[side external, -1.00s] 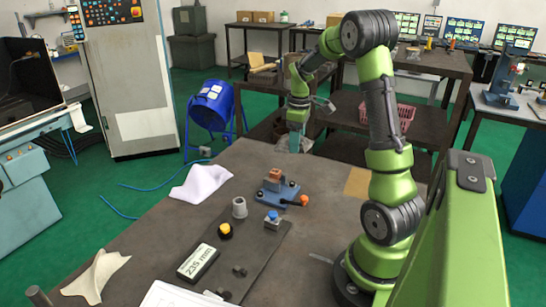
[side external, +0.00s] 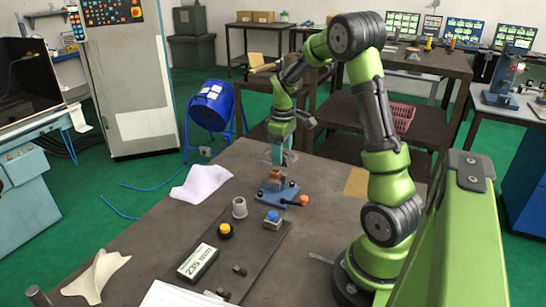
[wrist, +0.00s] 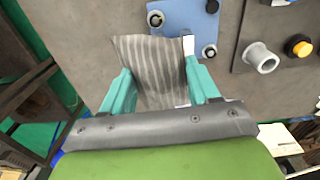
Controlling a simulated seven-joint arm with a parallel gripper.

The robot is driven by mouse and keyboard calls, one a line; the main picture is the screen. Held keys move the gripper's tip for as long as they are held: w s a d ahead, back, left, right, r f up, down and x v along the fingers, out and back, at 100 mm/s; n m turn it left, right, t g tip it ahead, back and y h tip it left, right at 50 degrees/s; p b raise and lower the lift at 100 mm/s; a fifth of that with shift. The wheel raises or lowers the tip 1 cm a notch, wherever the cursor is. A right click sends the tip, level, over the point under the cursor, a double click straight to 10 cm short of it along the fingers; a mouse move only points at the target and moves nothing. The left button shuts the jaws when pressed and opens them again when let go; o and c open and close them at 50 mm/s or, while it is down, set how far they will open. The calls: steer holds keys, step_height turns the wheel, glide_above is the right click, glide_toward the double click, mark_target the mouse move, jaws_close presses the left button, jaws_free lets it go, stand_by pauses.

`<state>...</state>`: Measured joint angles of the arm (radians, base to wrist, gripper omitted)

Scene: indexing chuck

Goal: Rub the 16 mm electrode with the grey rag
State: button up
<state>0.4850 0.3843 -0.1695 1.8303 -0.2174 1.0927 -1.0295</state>
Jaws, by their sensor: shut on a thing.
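My gripper (side external: 278,157) is shut on the grey rag (wrist: 150,65), a striped grey cloth that hangs between its teal fingers in the wrist view. A copper-coloured block (side external: 276,175), apparently the electrode, stands upright in the blue chuck (side external: 270,196). No size mark is readable on it. My gripper is just above and behind this block in the side view; I cannot tell whether the rag touches it. In the wrist view the rag hides the block, and only part of the blue chuck base (wrist: 180,18) shows beyond it.
The chuck has an orange-ended handle (side external: 303,200). In front are a grey cylinder (side external: 240,208), a yellow button (side external: 225,230), a blue-topped piece (side external: 272,218) and a "235 mm" display (side external: 198,262). A white cloth (side external: 200,184) and a beige cloth (side external: 97,275) lie at left.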

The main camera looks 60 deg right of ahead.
steer(key=shift+f, duration=0.85)
steer(key=shift+a+f, duration=0.5)
steer(key=shift+f, duration=0.25)
steer(key=shift+c, duration=0.4)
steer(key=shift+a, duration=1.5)
steer(key=shift+d+r, duration=0.1)
steer(key=shift+d, duration=1.95)
steer(key=shift+r, duration=4.05)
